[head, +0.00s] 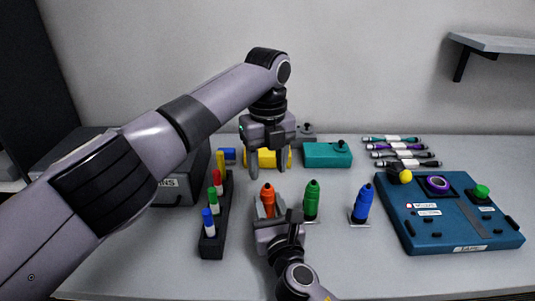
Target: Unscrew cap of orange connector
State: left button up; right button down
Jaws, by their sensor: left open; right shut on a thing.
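The orange connector (267,194) stands upright on the table in the middle of the head view. My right gripper (267,216) reaches it from the front and is shut on its lower part. That gripper hides the connector's base. My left gripper (270,170) is open and points down just above the orange connector, its fingers apart and empty. No cap shows as a separate piece from here.
A green connector (312,199) and a blue connector (363,203) stand to the right. A dark rack (212,240) with coloured pieces is left. A blue panel (480,239) lies far right. Yellow (252,158) and teal (327,156) boxes and several cables (405,153) are behind.

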aim_at(267, 184)
pick_arm(q)
notch_tip(267, 184, down, 6)
jog(key=shift+r, duration=0.1)
jog(key=shift+c, duration=0.3)
